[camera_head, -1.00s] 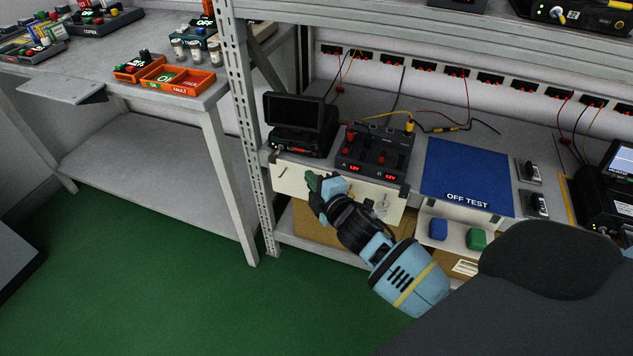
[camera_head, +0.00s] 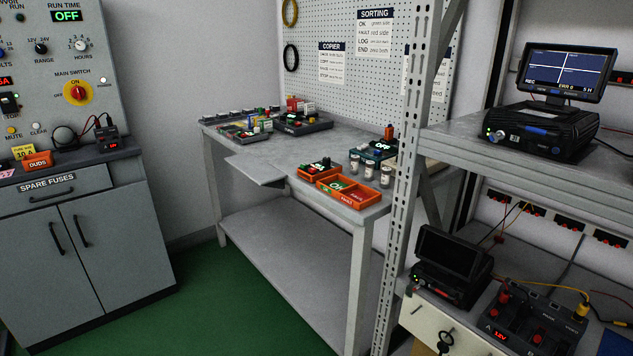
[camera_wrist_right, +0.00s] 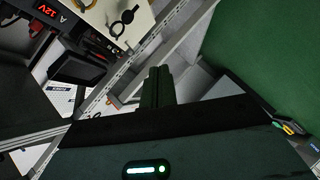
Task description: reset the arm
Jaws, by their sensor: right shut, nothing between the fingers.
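My right gripper (camera_wrist_right: 158,82) shows in the right wrist view, pointing up the picture. Its two dark fingers are together with nothing between them. Beyond the fingers are a grey perforated rack post (camera_wrist_right: 150,50) and the green floor (camera_wrist_right: 250,50). No touch between the fingers and the rack is visible. Neither of my arms shows in the head view, and my left gripper is in no current view.
The head view holds a grey fuse cabinet (camera_head: 90,240), a workbench (camera_head: 270,155) with orange trays (camera_head: 350,192), and the rack post (camera_head: 404,190). A power supply (camera_head: 525,320) and small monitor unit (camera_head: 450,265) stand on the rack shelf. Green floor (camera_head: 215,310) is clear.

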